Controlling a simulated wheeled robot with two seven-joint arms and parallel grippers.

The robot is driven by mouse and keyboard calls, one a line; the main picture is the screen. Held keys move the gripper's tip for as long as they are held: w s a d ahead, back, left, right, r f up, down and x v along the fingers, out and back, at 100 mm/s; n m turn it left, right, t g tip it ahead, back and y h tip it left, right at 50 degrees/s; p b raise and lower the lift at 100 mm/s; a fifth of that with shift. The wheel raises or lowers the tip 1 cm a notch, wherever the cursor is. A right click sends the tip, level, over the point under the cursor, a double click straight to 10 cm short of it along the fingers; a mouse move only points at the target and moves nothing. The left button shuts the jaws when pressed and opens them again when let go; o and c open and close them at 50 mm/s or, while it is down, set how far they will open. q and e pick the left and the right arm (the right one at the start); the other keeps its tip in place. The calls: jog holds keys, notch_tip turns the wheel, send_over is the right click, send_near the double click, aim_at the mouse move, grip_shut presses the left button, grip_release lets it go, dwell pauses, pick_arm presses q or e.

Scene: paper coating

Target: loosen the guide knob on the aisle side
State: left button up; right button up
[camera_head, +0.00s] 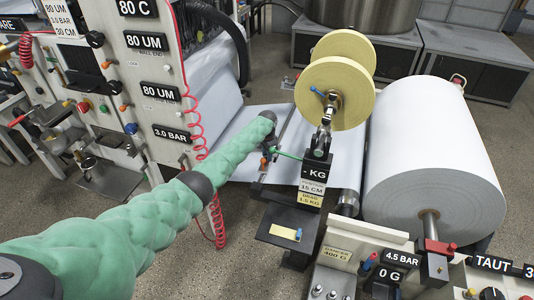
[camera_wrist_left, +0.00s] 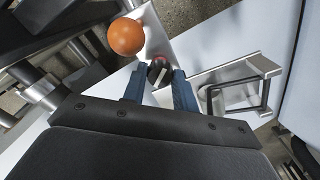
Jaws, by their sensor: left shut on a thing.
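The guide knob (camera_wrist_left: 158,71) is a small dark round knob with a white mark and a hint of red at its rim, seen in the left wrist view. My left gripper (camera_wrist_left: 158,83) has its two blue fingers on either side of it and is shut on it. In the head view, my left gripper (camera_head: 266,150) points down at the near side of the paper machine, beside the white web. The knob is too small and covered to make out there. My right gripper is in neither view.
An orange ball (camera_wrist_left: 127,36) stands close to the left finger. A metal bracket (camera_wrist_left: 238,84) lies right of the fingers. In the head view, a hanging label block (camera_head: 316,170), two cream discs (camera_head: 335,93) and a large paper roll (camera_head: 430,155) stand to the right. A red coiled hose (camera_head: 190,80) hangs left.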

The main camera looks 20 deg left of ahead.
pick_arm(q)
jog(key=n+p, duration=0.1)
jog(key=n, duration=0.2)
jog(key=shift+r+n, duration=0.15)
jog(key=shift+n, duration=0.25)
jog(key=n+p, duration=0.1)
jog(key=n, duration=0.2)
jog(key=shift+w, duration=0.1)
jog(key=shift+n, duration=0.6)
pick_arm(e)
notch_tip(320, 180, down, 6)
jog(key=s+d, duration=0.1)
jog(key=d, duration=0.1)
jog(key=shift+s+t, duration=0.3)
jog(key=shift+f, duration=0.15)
pick_arm(q)
jog(key=o, duration=0.7)
